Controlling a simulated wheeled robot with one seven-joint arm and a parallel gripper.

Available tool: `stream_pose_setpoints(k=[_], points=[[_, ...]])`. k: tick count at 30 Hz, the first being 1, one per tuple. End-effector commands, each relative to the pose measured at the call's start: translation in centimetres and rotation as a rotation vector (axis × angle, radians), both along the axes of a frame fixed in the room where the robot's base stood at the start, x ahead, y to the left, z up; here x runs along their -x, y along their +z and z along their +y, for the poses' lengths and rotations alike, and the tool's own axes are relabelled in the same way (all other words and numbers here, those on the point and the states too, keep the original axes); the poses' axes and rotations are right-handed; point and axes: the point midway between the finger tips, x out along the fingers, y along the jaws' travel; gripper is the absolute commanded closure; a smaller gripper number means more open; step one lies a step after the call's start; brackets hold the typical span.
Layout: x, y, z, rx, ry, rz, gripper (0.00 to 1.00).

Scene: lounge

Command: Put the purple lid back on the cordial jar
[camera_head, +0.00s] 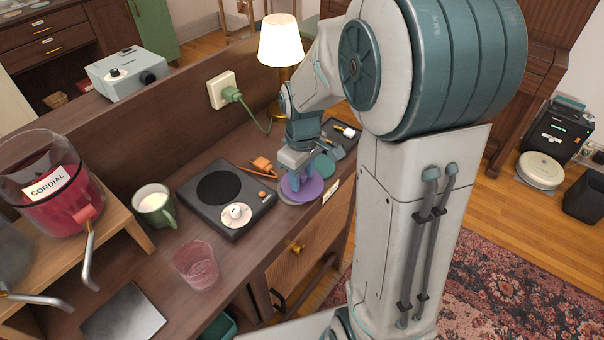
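The cordial jar (66,203) is clear glass with red liquid, a white "CORDIAL" label and a tap. It stands on a wooden stand at the left of the counter, and its top looks uncovered. The purple lid (311,191) is a flat disc on the counter, right of the black hotplate. My gripper (295,184) points down at the lid, its tips at or just above the lid's middle. The fingertips are small and partly merge with the lid, so I cannot tell whether they grip it.
Between lid and jar are the black hotplate (208,187), a green mug (153,205) and a pink glass (196,267). A lit lamp (281,42), a socket with a green cord (222,90) and an orange plug (263,166) are behind. A dark tray (341,128) lies beyond.

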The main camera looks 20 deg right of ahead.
Motion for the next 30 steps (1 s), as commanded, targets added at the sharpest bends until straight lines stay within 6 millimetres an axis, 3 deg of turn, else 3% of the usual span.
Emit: stream_pose_setpoints(k=[1, 3, 4, 13, 16, 30], points=[[0.6, -1.2, 0.0, 0.0, 0.0, 0.024, 0.62], [0.6, -1.2, 0.0, 0.0, 0.0, 0.024, 0.81], [0.6, -1.2, 0.0, 0.0, 0.0, 0.024, 0.86], [0.6, -0.8, -0.1, 0.001, 0.0, 0.023, 0.87], [0.6, -0.3, -0.1, 0.0, -0.001, 0.024, 1.0], [0.4, 2.0, 0.0, 0.0, 0.0, 0.017, 1.0]])
